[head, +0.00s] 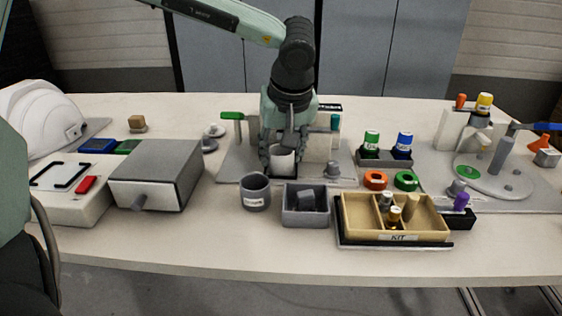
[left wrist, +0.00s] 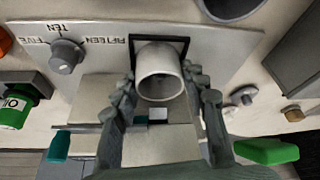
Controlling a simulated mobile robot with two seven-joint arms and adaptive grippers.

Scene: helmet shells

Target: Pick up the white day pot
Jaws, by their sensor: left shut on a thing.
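The white day pot (head: 282,160) is an open-topped cup at a dark square on the grey fixture plate (head: 232,165). My left gripper (head: 284,150) comes down from above and is shut on the pot, its fingers on either side of it. In the left wrist view, the white pot (left wrist: 160,72) sits between the fingertips of my left gripper (left wrist: 160,88), with the dark square (left wrist: 181,47) behind it. I cannot tell whether the pot touches the plate. My right gripper is not in view.
A grey cup (head: 255,192) and a grey bin (head: 305,207) stand just in front. A tan kit tray (head: 348,217) with bottles is front right. A grey box (head: 158,175) is left. Green and blue bottles (head: 404,145) stand right.

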